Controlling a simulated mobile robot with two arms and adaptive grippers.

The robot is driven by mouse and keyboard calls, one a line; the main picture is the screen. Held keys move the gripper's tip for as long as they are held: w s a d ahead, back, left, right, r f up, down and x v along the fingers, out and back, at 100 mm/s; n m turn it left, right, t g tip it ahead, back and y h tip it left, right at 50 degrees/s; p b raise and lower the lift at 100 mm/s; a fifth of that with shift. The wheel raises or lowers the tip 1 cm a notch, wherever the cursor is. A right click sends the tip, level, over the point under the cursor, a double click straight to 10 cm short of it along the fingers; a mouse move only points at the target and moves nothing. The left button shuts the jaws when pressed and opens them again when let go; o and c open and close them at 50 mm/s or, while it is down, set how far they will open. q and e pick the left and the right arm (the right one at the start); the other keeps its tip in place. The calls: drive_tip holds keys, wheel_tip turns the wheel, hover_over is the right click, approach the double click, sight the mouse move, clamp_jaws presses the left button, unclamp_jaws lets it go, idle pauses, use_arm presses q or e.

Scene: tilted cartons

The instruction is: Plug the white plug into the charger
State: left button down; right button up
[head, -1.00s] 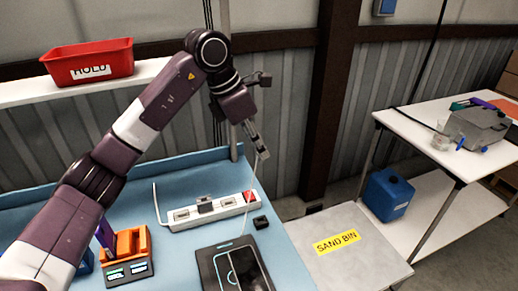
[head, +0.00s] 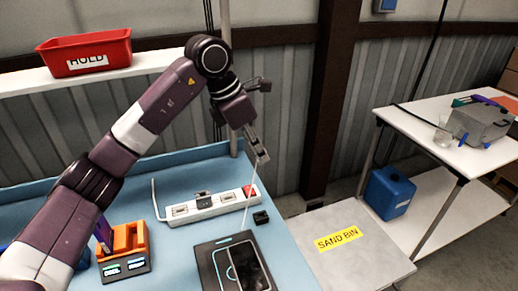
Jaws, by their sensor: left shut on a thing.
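My left gripper (head: 262,150) is raised above the back right of the blue bench, shut on the end of a thin white cable (head: 251,195). The white plug at that end is mostly hidden between the fingers and too small to make out. The cable runs down, nearly straight, toward the black pad (head: 207,265) with a dark phone on it. A white power strip (head: 226,202) with a grey block (head: 204,200) plugged in lies below and left of the gripper. A small black block (head: 261,218), possibly the charger, sits by the strip's right end. My right gripper is out of view.
An orange and grey unit (head: 124,252) with small displays stands at the front left. A red HOLD tray (head: 85,54) is on the shelf. A vertical post (head: 230,120) rises close behind the gripper. The SAND BIN box (head: 370,265) is right of the bench.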

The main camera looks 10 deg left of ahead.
use_arm(q)
wheel_tip(320, 180, down, 9)
drive_tip(key=b, duration=0.5)
drive_tip(key=shift+r+b, duration=0.2)
drive_tip(key=shift+b, duration=0.2)
idle(0.5)
drive_tip(key=s+a, duration=0.1)
drive_tip(key=a, duration=1.6)
drive_tip(key=shift+a, duration=0.25)
idle(1.2)
drive_tip(key=shift+r, duration=0.1)
idle(0.4)
